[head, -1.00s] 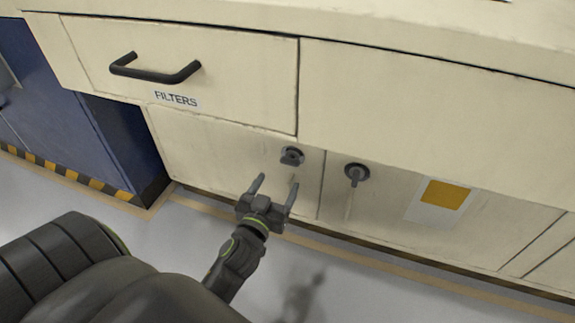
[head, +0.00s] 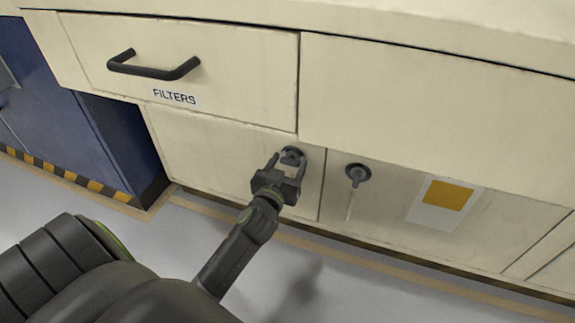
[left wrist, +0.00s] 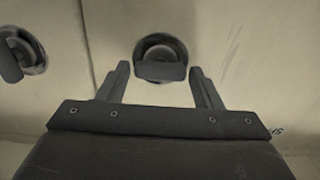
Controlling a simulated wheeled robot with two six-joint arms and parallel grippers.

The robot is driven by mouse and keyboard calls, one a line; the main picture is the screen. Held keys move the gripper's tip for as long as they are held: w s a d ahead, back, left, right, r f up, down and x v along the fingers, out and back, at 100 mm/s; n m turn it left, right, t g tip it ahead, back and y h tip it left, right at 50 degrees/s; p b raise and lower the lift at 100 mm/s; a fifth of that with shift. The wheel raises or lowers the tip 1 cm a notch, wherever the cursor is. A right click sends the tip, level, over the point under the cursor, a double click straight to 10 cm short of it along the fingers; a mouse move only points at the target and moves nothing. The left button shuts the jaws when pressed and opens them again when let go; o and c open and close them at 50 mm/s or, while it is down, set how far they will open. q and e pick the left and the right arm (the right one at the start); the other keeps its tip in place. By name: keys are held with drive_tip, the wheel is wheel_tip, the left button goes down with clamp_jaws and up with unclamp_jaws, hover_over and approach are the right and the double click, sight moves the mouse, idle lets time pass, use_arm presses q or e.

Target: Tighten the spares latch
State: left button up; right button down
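Two dark grey turn latches sit on the cream lower cabinet doors. The left latch (head: 291,154) is on the left door, and the right latch (head: 357,174) is just past the door seam. My left gripper (head: 287,161) is open at the left latch, one finger to each side. In the left wrist view, the latch (left wrist: 160,58) shows its handle crosswise between the fingertips, with a gap on both sides. The other latch (left wrist: 20,54) is at that view's left edge. No "spares" label is readable. My right gripper is not in view.
A drawer labelled FILTERS (head: 175,97) with a black bar handle (head: 153,68) is above the left door. A pale card with a yellow patch (head: 447,195) is on the front to the right. A blue cabinet (head: 60,120) stands at left. The floor in front is clear.

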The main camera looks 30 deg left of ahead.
use_arm(q)
drive_tip(key=c, duration=0.7)
